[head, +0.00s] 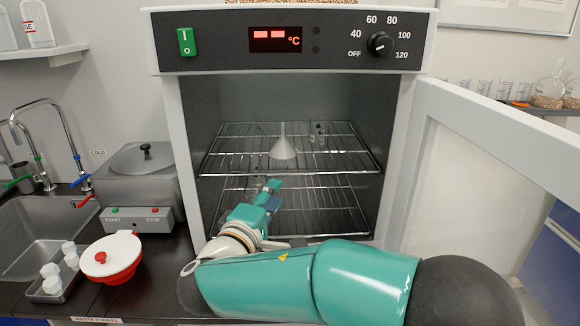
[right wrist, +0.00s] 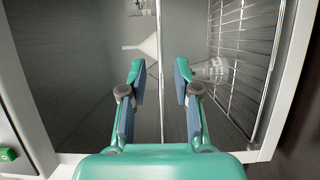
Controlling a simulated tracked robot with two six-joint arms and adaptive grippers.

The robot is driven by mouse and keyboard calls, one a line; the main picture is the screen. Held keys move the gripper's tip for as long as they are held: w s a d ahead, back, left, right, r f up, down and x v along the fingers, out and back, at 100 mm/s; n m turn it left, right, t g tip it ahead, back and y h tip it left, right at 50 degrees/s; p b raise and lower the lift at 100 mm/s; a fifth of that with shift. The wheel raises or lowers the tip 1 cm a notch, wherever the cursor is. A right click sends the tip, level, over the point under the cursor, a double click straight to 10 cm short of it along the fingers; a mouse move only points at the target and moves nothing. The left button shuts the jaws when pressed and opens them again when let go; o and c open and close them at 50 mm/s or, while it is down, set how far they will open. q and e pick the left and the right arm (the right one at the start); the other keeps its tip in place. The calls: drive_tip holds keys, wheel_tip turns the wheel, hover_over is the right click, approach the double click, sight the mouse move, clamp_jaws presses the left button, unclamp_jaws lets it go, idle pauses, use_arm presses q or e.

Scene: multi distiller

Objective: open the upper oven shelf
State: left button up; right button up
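The upper oven shelf (head: 340,150) is a wire rack inside the oven, with a white funnel (head: 283,145) on it. My right gripper (head: 271,187) is in front of the oven opening, near the front edge of this shelf. In the right wrist view, my right gripper (right wrist: 160,82) is open. The upper shelf (right wrist: 161,60) shows edge-on as a thin line between its two fingers, with a gap on each side. The funnel shows there too (right wrist: 150,45). My left gripper is not in view.
The oven door (head: 412,170) stands open to the right. The lower wire shelf (head: 330,205) also shows in the right wrist view (right wrist: 232,45), with a glass vessel (right wrist: 212,70) near it. A red bowl with a white lid (head: 112,258) and a metal box (head: 140,180) stand left of the oven.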

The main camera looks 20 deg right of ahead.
sight(294, 166)
use_arm(q)
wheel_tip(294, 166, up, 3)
drive_tip(key=p, duration=0.3)
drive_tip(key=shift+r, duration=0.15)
use_arm(e)
drive_tip(key=x, duration=1.2)
drive_tip(key=shift+w+d+f, duration=0.1)
drive_tip(key=shift+w+d, duration=0.1)
drive_tip(key=shift+w, duration=0.15)
clamp_jaws()
